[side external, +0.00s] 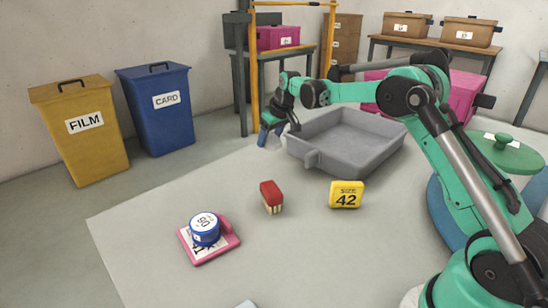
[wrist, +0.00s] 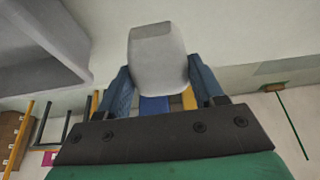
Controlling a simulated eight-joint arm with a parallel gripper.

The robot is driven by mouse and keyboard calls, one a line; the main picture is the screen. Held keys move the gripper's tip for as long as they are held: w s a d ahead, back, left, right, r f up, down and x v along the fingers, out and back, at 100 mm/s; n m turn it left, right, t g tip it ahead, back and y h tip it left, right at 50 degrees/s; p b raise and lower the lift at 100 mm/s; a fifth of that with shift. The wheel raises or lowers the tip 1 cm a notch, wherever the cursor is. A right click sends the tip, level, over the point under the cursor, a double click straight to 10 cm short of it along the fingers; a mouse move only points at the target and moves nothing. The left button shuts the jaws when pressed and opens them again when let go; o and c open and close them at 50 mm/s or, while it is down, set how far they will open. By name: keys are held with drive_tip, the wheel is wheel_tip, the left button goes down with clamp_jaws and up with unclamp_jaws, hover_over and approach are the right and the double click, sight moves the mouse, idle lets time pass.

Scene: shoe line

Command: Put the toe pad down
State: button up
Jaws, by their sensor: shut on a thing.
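The toe pad (wrist: 157,58) is a pale grey rounded block, held between the blue fingers of my gripper (wrist: 160,88) in the wrist view. In the side view my gripper (side external: 275,128) points down at the left of the grey tray (side external: 350,172), near the table's far edge. Only a small pale part of the pad (side external: 294,122) shows there, next to the tray's left corner. I cannot tell whether the pad touches anything beneath it.
A red-topped brush (side external: 271,194), a yellow size 42 block (side external: 346,195) and a blue round tin (side external: 205,229) on a pink-edged card (side external: 222,245) are on the table. The tray looks empty. The front left of the table (side external: 150,215) is clear.

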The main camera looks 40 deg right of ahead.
sight(267, 169)
wheel_tip(267, 169, down, 8)
drive_tip(key=shift+r, duration=0.15)
idle(0.4)
drive_tip(key=o, duration=1.2)
drive_tip(key=shift+o, duration=0.2)
